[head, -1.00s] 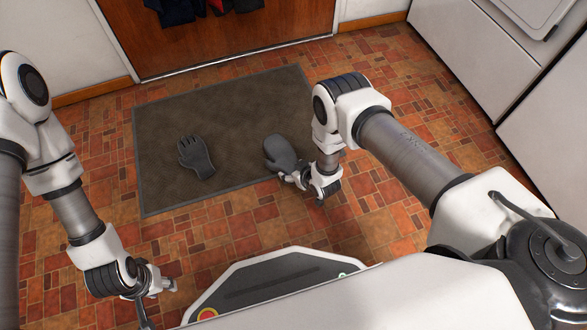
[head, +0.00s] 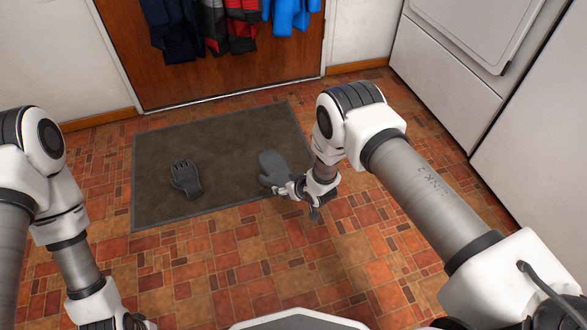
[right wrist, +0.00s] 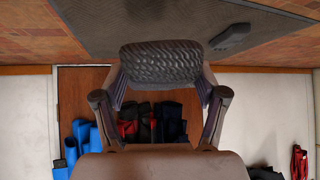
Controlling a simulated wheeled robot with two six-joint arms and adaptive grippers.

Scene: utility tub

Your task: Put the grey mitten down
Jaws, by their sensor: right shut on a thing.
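The grey mitten (head: 272,164) is in my right gripper (head: 286,188), over the right front part of the dark doormat in the head view. In the right wrist view the mitten's textured end (right wrist: 160,62) fills the space between both fingers. I cannot tell whether the mitten touches the mat. A dark grey glove (head: 186,180) lies flat on the left part of the mat, apart from the mitten. My left gripper (head: 138,322) is cut off by the bottom edge of the head view, and its opening is hidden.
The doormat (head: 225,135) lies before a wooden door (head: 125,60), with bare mat between glove and mitten. Dark, red and blue garments (head: 240,25) hang at the door. White cabinets (head: 440,65) stand at the right. The tiled floor (head: 230,265) in front is clear.

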